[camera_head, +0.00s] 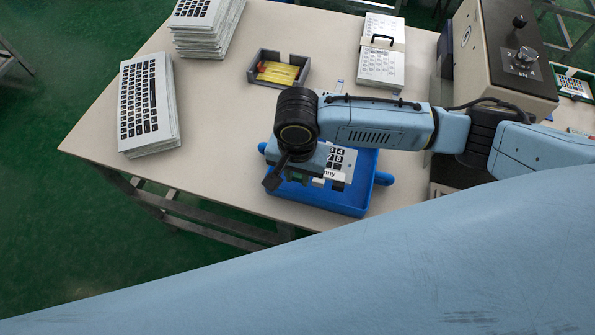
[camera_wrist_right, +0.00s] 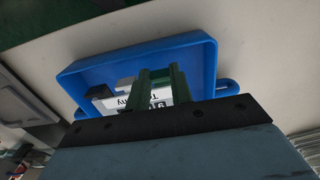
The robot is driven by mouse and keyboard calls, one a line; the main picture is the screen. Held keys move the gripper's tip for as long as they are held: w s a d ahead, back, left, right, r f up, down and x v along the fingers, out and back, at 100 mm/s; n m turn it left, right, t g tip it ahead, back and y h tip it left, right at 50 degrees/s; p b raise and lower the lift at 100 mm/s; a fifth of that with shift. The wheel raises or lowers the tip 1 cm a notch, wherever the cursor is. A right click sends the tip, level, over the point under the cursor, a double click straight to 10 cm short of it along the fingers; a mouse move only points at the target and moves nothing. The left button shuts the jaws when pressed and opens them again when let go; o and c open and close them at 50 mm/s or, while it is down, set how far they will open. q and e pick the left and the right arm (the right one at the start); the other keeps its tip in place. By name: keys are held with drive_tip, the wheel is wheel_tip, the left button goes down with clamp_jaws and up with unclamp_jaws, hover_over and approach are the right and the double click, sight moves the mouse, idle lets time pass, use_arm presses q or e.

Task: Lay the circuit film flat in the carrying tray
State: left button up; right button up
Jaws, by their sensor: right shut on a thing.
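The blue carrying tray (camera_head: 345,202) with side handles stands near the table's front edge; it also shows in the wrist view (camera_wrist_right: 205,60). The circuit film (camera_head: 341,158), white with black number keys and a printed name, is over or inside the tray. Part of it shows in the wrist view (camera_wrist_right: 138,100) by the green fingers. My right gripper (camera_head: 297,177) is at the tray's left part, pointing down, shut on the film. Its wrist hides part of the film and tray. I cannot tell whether the film touches the tray floor. My left gripper is out of view.
A stack of keyboard-like panels (camera_head: 150,105) lies at left, another (camera_head: 205,28) at the back. A grey box (camera_head: 262,62) holds yellow pieces.

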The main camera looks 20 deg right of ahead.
sight(297, 187)
drive_tip(key=shift+r+p, duration=0.15)
drive_tip(key=shift+p, duration=0.4)
drive_tip(key=shift+f+b, duration=0.5)
drive_tip(key=shift+f, duration=2.2)
drive_tip(key=shift+f+p, duration=0.3)
drive_tip(key=shift+f, duration=0.1)
drive_tip(key=o, duration=1)
wheel_tip(297, 187, up, 14)
drive_tip(key=shift+s+f+p, duration=0.1)
drive_tip(key=shift+f+p, duration=0.15)
drive_tip(key=shift+p, duration=1)
drive_tip(key=shift+f, duration=0.1)
